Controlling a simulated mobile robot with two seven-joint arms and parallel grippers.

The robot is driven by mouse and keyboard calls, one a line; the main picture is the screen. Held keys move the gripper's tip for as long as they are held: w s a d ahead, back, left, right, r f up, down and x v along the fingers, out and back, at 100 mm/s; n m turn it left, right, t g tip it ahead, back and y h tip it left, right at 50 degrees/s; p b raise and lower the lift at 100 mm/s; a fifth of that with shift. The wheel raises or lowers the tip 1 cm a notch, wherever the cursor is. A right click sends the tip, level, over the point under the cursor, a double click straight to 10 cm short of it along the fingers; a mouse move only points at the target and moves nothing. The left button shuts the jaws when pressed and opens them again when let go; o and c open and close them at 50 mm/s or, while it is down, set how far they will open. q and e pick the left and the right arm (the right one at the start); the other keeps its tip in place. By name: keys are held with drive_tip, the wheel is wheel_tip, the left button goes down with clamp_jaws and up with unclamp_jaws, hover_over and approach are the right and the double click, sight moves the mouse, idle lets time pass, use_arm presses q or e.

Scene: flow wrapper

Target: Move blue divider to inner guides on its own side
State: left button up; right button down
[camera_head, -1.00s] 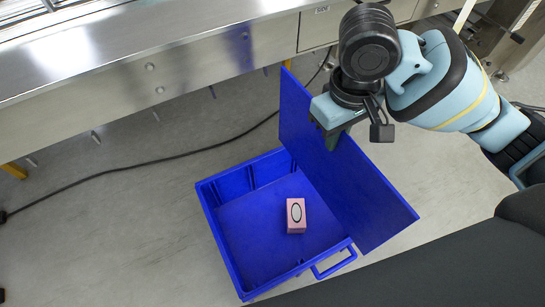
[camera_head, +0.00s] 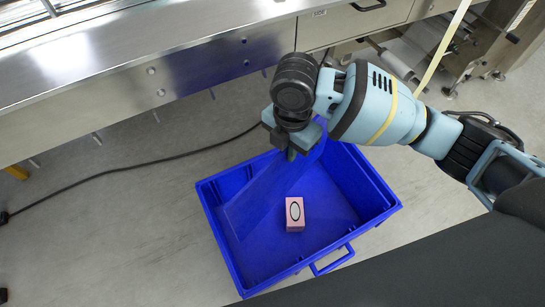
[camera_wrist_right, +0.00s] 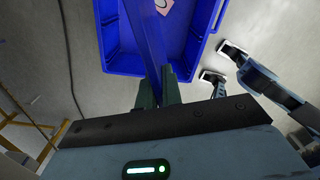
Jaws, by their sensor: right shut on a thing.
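The blue divider (camera_head: 262,185) is a thin flat panel, tilted in the head view, with its lower part inside the blue crate (camera_head: 375,216). My right gripper (camera_head: 291,153) is shut on its upper edge, over the crate's far side. In the right wrist view the divider (camera_wrist_right: 148,40) runs away from between the green fingers (camera_wrist_right: 158,92) across the crate (camera_wrist_right: 200,28). The crate's inner guides are small ribs on its walls; whether the divider sits in any of them I cannot tell.
A pink box (camera_head: 295,214) with a black oval lies on the crate floor, right of the divider. A steel machine bench (camera_head: 150,75) runs behind the crate. A black cable (camera_head: 130,168) lies on the floor. Bare floor is free left of the crate.

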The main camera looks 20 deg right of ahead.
sight(287, 173)
drive_tip(key=w+a+f+n, duration=0.1)
drive_tip(key=a+f+n, duration=0.2)
drive_tip(key=n, duration=1)
drive_tip(key=shift+w+a+f+n+p, duration=0.15)
drive_tip(key=shift+w+f+n+p, duration=0.2)
drive_tip(key=shift+f, duration=1)
wheel_tip(287, 173, down, 5)
drive_tip(key=b, duration=0.4)
drive_tip(key=shift+r, duration=0.2)
